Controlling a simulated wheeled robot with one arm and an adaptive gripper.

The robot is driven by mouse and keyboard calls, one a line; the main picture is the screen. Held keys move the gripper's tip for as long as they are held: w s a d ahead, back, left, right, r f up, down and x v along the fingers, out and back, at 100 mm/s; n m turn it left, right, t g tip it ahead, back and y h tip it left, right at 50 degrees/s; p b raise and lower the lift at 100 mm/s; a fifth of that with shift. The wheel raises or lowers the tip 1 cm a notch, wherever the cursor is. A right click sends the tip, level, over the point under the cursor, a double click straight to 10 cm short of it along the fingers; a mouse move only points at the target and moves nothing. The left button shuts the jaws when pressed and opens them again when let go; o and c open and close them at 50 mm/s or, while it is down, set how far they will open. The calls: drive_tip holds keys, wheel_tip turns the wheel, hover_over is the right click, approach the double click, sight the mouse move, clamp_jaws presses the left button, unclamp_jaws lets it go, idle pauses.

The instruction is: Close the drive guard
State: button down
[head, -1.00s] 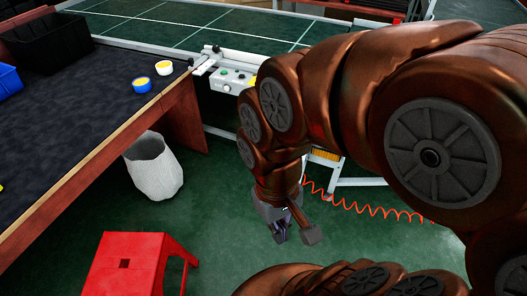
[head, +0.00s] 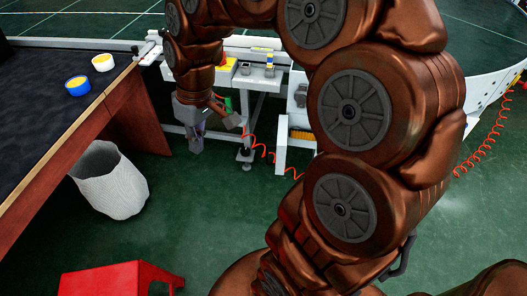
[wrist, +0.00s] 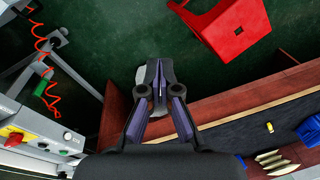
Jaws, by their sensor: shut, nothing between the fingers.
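My gripper (head: 196,142) hangs below my arm in the head view, in front of the conveyor's frame. Its fingers are together and empty; in the wrist view, the fingertips (wrist: 155,64) meet, with nothing between them. The white conveyor (head: 470,115) curves round behind my arm. A pale upright panel (head: 281,143) stands at its side, to the right of my gripper and apart from it. A yellow-orange part (head: 301,135) shows next to the panel. I cannot tell whether this panel is the drive guard; my arm hides part of that area.
A dark-topped table (head: 45,110) with two small tubs (head: 78,85) is at left. A white bin (head: 110,182) and red stool (head: 118,280) stand on the floor. A red coiled hose (head: 262,153) hangs near my gripper. The wrist view shows a control panel (wrist: 40,148).

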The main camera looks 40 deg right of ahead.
drive_tip(key=w+d+f+t+b, duration=0.2)
drive_tip(key=w+d+f+b, duration=0.7)
drive_tip(key=w+d+f, duration=0.45)
drive_tip(key=w+d+f+t+h+b, duration=0.1)
drive_tip(key=d+f+b, duration=0.3)
drive_tip(key=d+f, duration=0.5)
drive_tip(key=d+f+b, duration=0.4)
drive_tip(key=d+f, duration=0.1)
drive_tip(key=d, duration=0.8)
wheel_tip(320, 180, down, 10)
drive_tip(key=b, duration=0.3)
drive_tip(key=shift+s+a+m, duration=0.15)
drive_tip(key=shift+a+m, duration=0.05)
drive_tip(key=shift+m, duration=0.2)
